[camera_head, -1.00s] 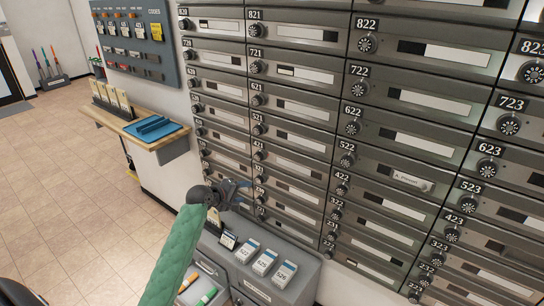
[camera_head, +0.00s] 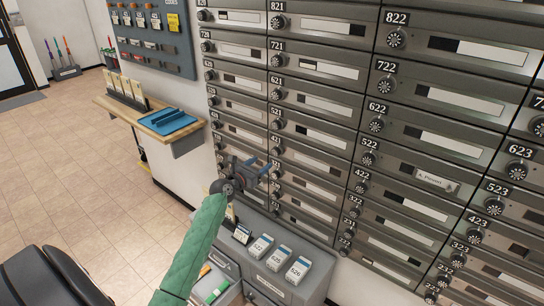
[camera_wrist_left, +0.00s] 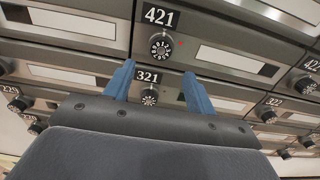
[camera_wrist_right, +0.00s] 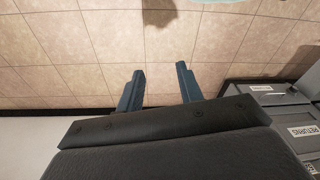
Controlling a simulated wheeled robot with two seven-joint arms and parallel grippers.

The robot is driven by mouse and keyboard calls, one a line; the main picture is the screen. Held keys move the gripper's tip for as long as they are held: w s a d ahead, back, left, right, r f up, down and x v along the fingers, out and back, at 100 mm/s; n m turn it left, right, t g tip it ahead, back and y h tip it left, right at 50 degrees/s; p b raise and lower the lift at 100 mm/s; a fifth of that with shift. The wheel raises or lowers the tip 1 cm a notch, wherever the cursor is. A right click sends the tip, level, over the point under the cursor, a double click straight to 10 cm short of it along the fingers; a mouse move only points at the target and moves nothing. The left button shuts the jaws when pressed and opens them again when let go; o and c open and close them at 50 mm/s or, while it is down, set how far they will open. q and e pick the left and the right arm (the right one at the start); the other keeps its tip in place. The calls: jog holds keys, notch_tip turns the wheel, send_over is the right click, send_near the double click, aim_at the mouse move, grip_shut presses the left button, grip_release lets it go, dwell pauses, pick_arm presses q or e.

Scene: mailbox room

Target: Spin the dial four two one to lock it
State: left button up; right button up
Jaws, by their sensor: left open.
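The dial of mailbox 421 (camera_wrist_left: 160,46) is a round black knob with white digits, below its 421 label in the left wrist view. A small red spot shows just right of it. In the head view, that part of the mailbox wall is small and partly behind my gripper. My left gripper (camera_head: 262,172) is open and empty in front of the wall. In the left wrist view its blue fingers (camera_wrist_left: 159,70) spread below and to either side of the 421 dial, with the 321 dial (camera_wrist_left: 150,97) between them. My right gripper (camera_wrist_right: 160,71) is open and empty over the floor.
A grey cabinet (camera_head: 315,253) with card holders on top and an open drawer stands below the mailboxes. A wooden shelf (camera_head: 110,103) with a blue tray (camera_head: 167,121) is to the left. Other dials sit close around 421.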

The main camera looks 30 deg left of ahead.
aim_at(274, 153)
pick_arm(q)
jog(key=shift+w+d+p, duration=0.2)
jog(key=shift+w+p, duration=0.2)
jog(key=shift+w, duration=1.55)
jog(key=shift+w+d+p, duration=0.15)
jog(key=shift+w+p, duration=0.25)
jog(key=shift+w, duration=1.5)
pick_arm(e)
jog(key=shift+s+d+f, duration=0.1)
jog(key=shift+d+f, duration=0.15)
jog(key=shift+f, duration=0.8)
jog(key=shift+s+d+f, duration=0.1)
jog(key=shift+d+f, duration=0.1)
jog(key=shift+f, duration=0.85)
pick_arm(q)
jog(key=shift+c, duration=0.3)
jog(key=c, duration=0.9)
